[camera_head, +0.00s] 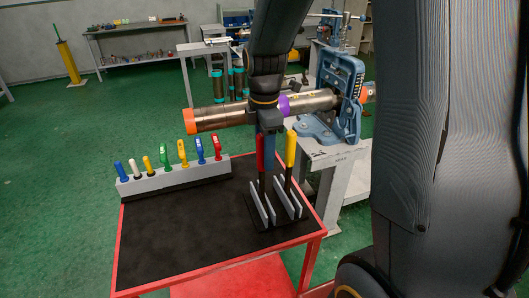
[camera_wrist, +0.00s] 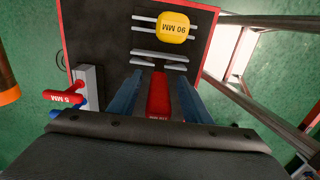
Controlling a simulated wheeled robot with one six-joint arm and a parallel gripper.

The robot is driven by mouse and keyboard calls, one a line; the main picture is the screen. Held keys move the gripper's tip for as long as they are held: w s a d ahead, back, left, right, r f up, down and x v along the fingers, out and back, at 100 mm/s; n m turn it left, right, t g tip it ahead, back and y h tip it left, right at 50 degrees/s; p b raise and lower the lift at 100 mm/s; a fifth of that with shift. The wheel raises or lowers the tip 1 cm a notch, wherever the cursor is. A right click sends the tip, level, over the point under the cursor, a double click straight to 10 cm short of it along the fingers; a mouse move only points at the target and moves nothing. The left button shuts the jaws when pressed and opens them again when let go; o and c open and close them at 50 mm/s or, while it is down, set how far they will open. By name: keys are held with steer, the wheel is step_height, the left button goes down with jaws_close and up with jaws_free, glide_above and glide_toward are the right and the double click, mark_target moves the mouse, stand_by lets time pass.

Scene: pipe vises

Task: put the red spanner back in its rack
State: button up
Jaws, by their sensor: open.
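The red spanner (camera_head: 260,152) stands upright at the left of the rack (camera_head: 262,212), a black base with pairs of grey upright plates. Its lower end reaches down to the plates; how deep it sits is hard to tell. My gripper (camera_head: 269,148) is directly above and around its handle. In the wrist view, the two blue fingers (camera_wrist: 158,98) are apart, with the red handle (camera_wrist: 158,92) between them and visible gaps on both sides. The rack's plates (camera_wrist: 160,57) show just beyond the fingertips. The spanner's lower part is hidden in the wrist view.
A yellow spanner (camera_head: 290,150), marked 90 MM, stands upright in the rack's other slot. A grey holder (camera_head: 175,181) with several coloured handles lines the back left of the red-edged table (camera_head: 170,235). A pipe (camera_head: 220,116) clamped in a blue vise (camera_head: 335,95) is behind my gripper.

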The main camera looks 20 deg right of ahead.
steer(key=shift+r+b, duration=0.85)
steer(key=shift+r, duration=3.05)
